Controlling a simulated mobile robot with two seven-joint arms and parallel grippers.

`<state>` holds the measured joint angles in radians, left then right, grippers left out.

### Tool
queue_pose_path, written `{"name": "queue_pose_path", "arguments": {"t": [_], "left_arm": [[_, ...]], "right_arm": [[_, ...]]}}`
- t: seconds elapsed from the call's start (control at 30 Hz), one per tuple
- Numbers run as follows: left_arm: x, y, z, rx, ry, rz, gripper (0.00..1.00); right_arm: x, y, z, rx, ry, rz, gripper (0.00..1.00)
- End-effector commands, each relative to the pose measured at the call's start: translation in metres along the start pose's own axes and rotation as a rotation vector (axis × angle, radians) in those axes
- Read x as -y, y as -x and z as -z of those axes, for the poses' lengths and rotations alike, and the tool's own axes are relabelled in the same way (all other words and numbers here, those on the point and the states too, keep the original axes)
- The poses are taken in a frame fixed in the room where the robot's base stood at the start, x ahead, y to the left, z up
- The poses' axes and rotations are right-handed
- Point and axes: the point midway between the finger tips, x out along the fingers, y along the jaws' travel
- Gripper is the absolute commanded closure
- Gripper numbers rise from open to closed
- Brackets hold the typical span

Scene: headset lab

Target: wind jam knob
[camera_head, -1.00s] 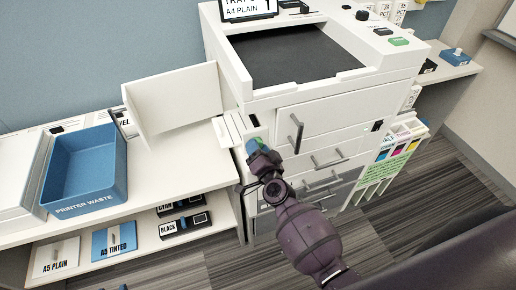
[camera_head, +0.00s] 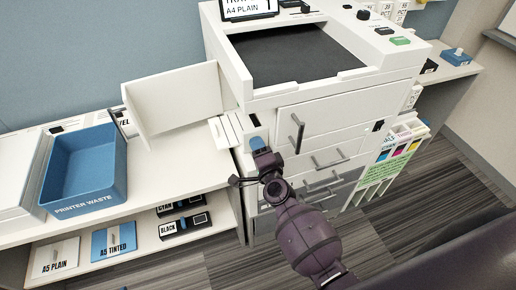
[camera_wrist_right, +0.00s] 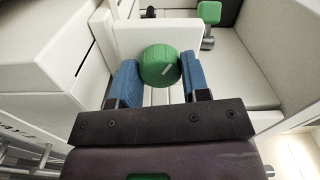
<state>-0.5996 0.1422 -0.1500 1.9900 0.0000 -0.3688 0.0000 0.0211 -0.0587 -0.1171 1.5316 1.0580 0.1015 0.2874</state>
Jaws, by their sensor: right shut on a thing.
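The knob itself is hidden behind the gripper in that view. My left gripper is not in view.
A white side panel (camera_head: 176,99) stands open left of the printer. A blue waste tray (camera_head: 120,165) sits on the left counter. Cartridge boxes (camera_head: 186,223) lie on the shelf below. A second green handle (camera_wrist_right: 209,12) shows beyond the knob in the wrist view.

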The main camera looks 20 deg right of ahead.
Motion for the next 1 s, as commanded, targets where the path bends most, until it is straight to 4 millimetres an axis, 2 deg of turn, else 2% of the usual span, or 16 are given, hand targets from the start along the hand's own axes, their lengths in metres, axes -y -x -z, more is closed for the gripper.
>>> {"name": "queue_pose_path", "arguments": {"t": [0.4,0.43,0.5,0.8,1.0], "left_arm": [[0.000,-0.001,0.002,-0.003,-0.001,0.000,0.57],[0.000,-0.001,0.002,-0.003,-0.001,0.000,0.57],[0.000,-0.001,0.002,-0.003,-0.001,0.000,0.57],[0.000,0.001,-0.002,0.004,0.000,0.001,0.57],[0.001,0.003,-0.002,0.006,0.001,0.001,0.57]], "right_arm": [[0.000,0.000,0.000,0.000,-0.007,0.000,0.81],[0.000,0.000,0.000,0.000,-0.006,0.000,0.53],[0.000,0.000,0.000,0.000,-0.006,0.000,0.47],[0.000,0.002,0.000,0.000,-0.005,-0.001,0.47],[-0.001,0.021,0.001,-0.001,-0.005,-0.002,0.47]]}}
